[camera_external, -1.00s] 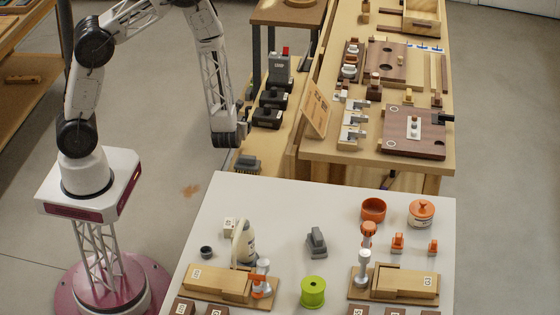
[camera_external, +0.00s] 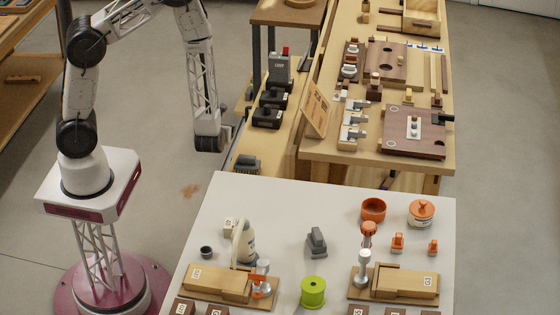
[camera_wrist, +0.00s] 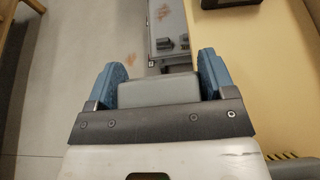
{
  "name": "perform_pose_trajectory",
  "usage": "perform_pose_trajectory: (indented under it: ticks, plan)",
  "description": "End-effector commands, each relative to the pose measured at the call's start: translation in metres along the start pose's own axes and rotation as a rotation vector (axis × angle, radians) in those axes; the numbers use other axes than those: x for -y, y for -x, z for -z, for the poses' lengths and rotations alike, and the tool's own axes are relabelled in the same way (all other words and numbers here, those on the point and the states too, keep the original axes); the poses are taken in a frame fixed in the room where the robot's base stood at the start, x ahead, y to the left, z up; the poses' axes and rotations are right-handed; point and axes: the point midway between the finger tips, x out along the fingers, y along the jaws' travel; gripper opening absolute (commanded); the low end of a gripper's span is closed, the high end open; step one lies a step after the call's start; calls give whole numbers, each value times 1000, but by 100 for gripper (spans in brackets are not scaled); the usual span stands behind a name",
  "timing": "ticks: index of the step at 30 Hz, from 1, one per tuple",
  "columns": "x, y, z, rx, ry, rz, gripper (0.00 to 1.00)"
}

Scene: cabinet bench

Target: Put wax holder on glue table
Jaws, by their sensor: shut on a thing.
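My gripper (camera_external: 226,136) hangs left of the long wooden bench, beyond the white table (camera_external: 345,195). In the wrist view its two blue fingers (camera_wrist: 158,80) are shut on a plain grey block-like thing (camera_wrist: 158,92), probably the wax holder. Its lower part is hidden by my gripper's body. In the outside view the held thing is hard to make out. The white table carries a pale bottle (camera_external: 247,245), which looks like glue, so it is probably the glue table.
A grey brush-like block (camera_external: 246,163) lies on the near end of the bench, and black boxes (camera_external: 268,117) stand farther along it. The white table also holds a grey holder (camera_external: 317,242), a green roll (camera_external: 313,291) and orange pots (camera_external: 373,209). Bare tabletop shows at its far left.

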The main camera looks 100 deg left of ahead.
Motion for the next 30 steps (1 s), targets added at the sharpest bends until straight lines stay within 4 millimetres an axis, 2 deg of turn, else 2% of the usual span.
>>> perform_pose_trajectory:
  ticks: [21,30]
  plan:
    - [0,0,-1,0,1,0,44]
    - [1,8,-21,2,3,2,44]
